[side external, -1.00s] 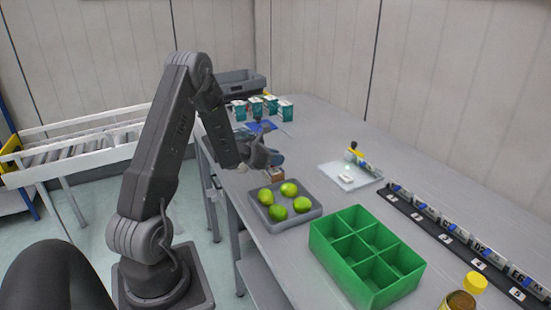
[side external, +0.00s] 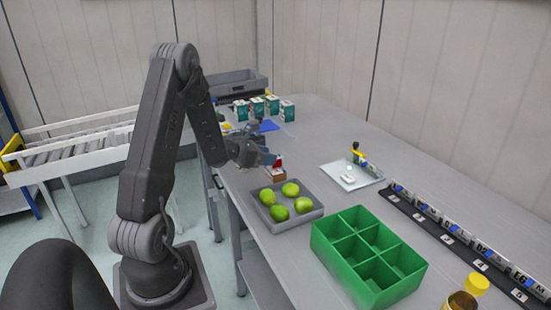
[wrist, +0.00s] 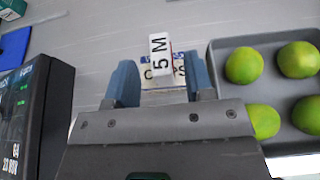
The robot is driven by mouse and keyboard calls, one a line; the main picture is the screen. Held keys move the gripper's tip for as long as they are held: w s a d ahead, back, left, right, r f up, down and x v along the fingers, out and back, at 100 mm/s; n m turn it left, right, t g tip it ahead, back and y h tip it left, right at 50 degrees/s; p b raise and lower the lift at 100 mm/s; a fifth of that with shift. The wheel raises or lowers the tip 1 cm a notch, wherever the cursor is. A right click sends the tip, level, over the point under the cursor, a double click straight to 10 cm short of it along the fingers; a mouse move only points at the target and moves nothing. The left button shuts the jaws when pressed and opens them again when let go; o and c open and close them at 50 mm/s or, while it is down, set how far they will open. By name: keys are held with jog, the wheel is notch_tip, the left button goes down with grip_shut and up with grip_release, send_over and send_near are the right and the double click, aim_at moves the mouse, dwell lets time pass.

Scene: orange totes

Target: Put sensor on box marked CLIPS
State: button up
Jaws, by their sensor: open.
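The box marked CLIPS (wrist: 150,72) is a small brown box with a partly covered label; in the side external view the box (side external: 271,178) stands behind the lime tray. In the side view a small red and white piece (side external: 278,163) shows on top of the box. My gripper (wrist: 160,80) is open, its blue fingers apart on both sides of the block; it also shows in the side view (side external: 268,157).
A grey tray (side external: 318,212) of limes sits just in front of the box. A green divided crate (side external: 335,262) and a black numbered rack (side external: 440,237) are at the right. A white plate (side external: 337,181), a yellow-capped bottle (side external: 478,284) and several teal-white cartons (side external: 288,111) stand around.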

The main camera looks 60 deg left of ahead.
jog(key=v, duration=0.7)
jog(key=w+d+r+m+g+h, duration=0.1)
jog(key=d+r+m+g+h, duration=0.3)
jog(key=d+m, duration=0.7)
jog(key=w+d+r+m+g+h, duration=0.1)
jog(key=d+r+m+g+h, duration=0.2)
jog(key=d+r+m, duration=0.75)
jog(key=s+d+f+m+g+y, duration=0.1)
jog(key=s+d+m+y, duration=0.6)
jog(key=s+d+m, duration=0.5)
jog(key=shift+s+d+m, duration=0.4)
jog(key=shift+d+m, duration=0.3)
jog(key=shift+m, duration=0.55)
